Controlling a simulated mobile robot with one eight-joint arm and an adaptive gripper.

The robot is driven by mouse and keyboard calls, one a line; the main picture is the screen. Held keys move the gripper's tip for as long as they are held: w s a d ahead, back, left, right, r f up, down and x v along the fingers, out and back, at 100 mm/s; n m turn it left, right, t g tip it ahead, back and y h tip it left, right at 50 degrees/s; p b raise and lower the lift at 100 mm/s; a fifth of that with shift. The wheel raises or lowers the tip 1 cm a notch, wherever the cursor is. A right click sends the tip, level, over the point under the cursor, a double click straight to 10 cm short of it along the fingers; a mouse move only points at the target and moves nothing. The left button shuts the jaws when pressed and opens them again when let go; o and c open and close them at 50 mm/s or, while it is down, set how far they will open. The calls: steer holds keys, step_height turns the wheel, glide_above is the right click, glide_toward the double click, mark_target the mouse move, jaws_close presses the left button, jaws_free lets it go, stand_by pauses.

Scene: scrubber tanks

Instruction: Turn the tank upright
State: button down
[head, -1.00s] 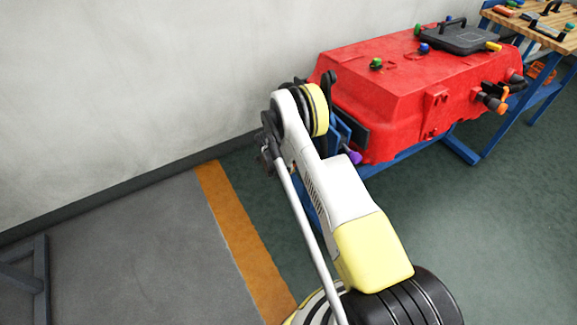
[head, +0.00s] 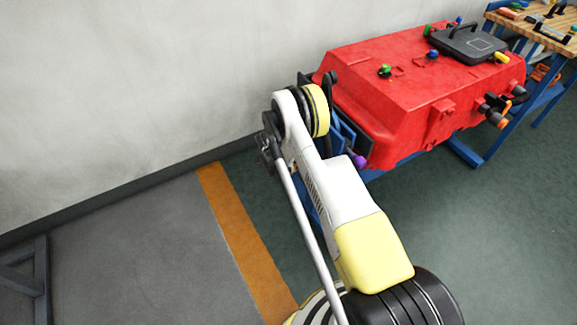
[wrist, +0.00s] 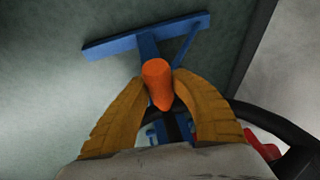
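The red tank (head: 400,95) lies on a blue stand (head: 465,150) in the head view, tilted so that its top leans to the lower right. A black lid with a handle (head: 468,45) and green, blue and yellow fittings show on it. My gripper (wrist: 160,80) has brown-yellow fingers, closed on both sides of an orange handle (wrist: 158,78) in the wrist view. In the head view my arm hides the gripper and part of the tank's near end. A purple knob (head: 358,161) shows beside the arm.
A wooden bench (head: 535,30) with tools stands at the upper right. A pale wall (head: 130,90) runs behind the tank. Green floor (head: 490,240) is clear at the right. Blue beams (wrist: 145,36) show beyond the handle in the wrist view.

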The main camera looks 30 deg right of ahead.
steer(key=c, duration=1.1)
jaws_free()
steer(key=shift+r, duration=0.1)
steer(key=v, duration=1.2)
